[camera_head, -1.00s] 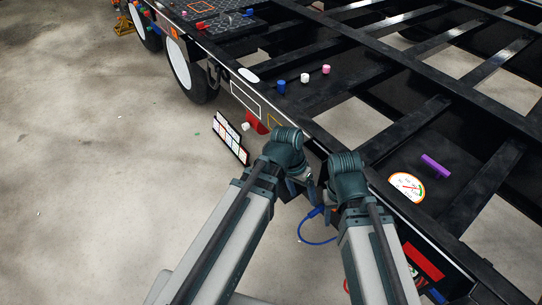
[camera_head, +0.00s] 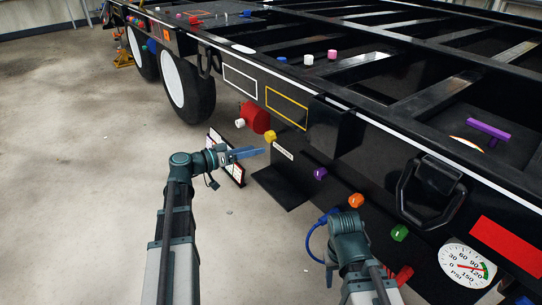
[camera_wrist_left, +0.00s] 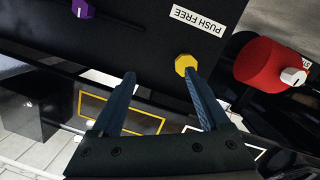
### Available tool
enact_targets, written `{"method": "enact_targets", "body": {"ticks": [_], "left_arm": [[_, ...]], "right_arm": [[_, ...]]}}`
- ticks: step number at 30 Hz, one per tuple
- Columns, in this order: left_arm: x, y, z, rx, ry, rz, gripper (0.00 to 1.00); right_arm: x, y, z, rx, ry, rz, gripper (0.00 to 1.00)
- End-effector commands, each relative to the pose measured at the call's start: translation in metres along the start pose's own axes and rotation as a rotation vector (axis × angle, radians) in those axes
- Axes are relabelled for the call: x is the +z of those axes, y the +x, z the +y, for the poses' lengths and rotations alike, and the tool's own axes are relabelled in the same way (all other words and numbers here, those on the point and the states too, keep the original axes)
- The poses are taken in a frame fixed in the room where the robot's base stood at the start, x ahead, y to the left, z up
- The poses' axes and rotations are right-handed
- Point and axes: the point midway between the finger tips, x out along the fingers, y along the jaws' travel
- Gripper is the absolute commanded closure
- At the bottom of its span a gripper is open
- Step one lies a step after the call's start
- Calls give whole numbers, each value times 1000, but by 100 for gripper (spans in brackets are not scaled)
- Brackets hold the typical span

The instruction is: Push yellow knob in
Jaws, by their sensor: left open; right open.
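The yellow knob (camera_head: 270,136) sticks out of the black side panel of the trailer frame. My left gripper (camera_head: 262,152) points right toward the panel, with its tips close below the knob in the head view. In the left wrist view my left gripper (camera_wrist_left: 160,83) is open and empty. The yellow knob (camera_wrist_left: 186,65) appears there just beyond the tip of the right-hand finger; I cannot tell whether they touch. My right gripper (camera_head: 348,238) is low in front of the panel, its fingers mostly hidden by its wrist.
A white "PUSH FREE" label (camera_wrist_left: 199,19) is beside the yellow knob. A red cylinder (camera_head: 255,117) with a white knob (camera_head: 239,123) is to the left. Purple (camera_head: 320,173), orange (camera_head: 356,200) and green (camera_head: 399,233) knobs run to the right. A blue hose (camera_head: 311,240) hangs by my right arm.

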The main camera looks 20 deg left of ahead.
Motion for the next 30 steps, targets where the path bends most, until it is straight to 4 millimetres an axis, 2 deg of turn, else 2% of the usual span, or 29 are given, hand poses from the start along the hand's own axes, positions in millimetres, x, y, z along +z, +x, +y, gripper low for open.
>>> {"method": "enact_targets", "body": {"ticks": [1,4,9,14,20,30], "left_arm": [[7,-7,-18,-11,10,40,21],[1,-19,-33,-26,27,101,21],[-5,-29,-43,-39,41,147,21],[-7,-28,-42,-39,42,150,21],[-11,-4,-44,-36,42,148,21],[-21,64,-46,-35,42,147,21]], "right_arm": [[-1,20,-2,0,0,0,50],[-2,30,-3,0,0,0,50],[-2,36,-4,0,0,1,50],[-2,34,-3,0,0,0,50],[-2,34,-3,0,0,0,50],[-2,35,-3,0,0,0,50]]}}
